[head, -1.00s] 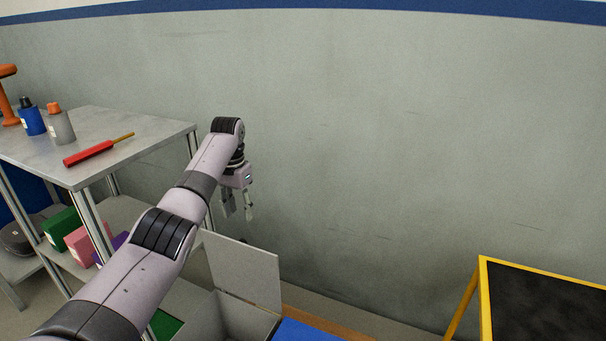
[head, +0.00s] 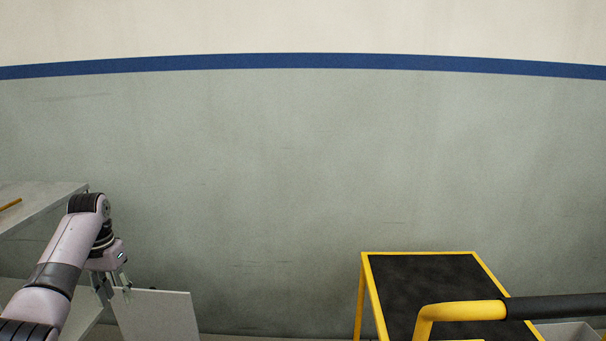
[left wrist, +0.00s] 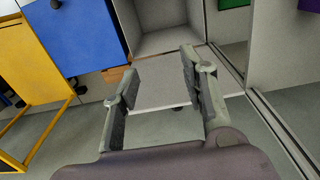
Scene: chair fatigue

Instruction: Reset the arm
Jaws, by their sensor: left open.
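My left arm comes in from the lower left in the head view. My right gripper is not in view.
A yellow-framed black-topped platform (head: 425,285) with a yellow and black handle (head: 470,311) is at the lower right. The wall behind is bare.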

